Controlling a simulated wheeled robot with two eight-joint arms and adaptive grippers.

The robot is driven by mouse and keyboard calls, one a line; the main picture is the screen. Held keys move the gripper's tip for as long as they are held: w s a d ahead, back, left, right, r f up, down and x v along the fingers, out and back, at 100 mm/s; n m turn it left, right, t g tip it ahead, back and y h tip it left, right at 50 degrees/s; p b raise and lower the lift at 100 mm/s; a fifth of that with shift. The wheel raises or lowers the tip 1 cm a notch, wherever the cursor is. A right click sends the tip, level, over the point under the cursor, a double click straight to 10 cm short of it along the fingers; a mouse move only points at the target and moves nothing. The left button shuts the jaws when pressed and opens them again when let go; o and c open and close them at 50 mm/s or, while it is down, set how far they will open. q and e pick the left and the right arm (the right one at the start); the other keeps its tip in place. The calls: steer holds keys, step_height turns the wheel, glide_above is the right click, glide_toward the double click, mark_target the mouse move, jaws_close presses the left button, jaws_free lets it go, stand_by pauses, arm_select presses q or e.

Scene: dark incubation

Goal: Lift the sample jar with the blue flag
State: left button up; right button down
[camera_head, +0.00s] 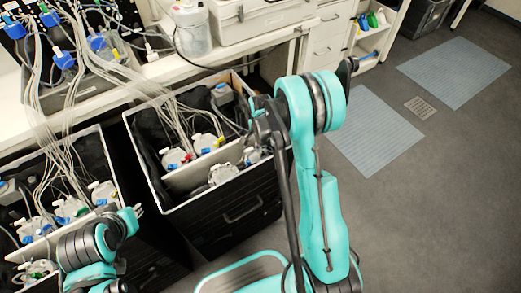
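Several clear sample jars with small coloured flags sit in two black crates. In the right crate (246,213), one jar (252,155) near the right wall shows blue, and another jar (222,94) at the back has a blue-grey top. In the left crate (112,166), a jar (68,208) also shows blue. I cannot tell which is the blue-flag jar. My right gripper (263,118) is over the right crate's right edge, close to the jar there; its fingers are small and partly hidden. My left gripper (134,212) is beside the left crate's right wall; its opening is unclear.
Thin tubes run from the workbench (150,75) down into both crates. A white case (255,18) and a clear container (192,28) stand on the bench. Dark floor (430,200) with pale mats (455,72) lies open at right.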

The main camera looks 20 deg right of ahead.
step_height(320, 180, up, 33)
steer(key=p, duration=2.2)
stand_by(0.4)
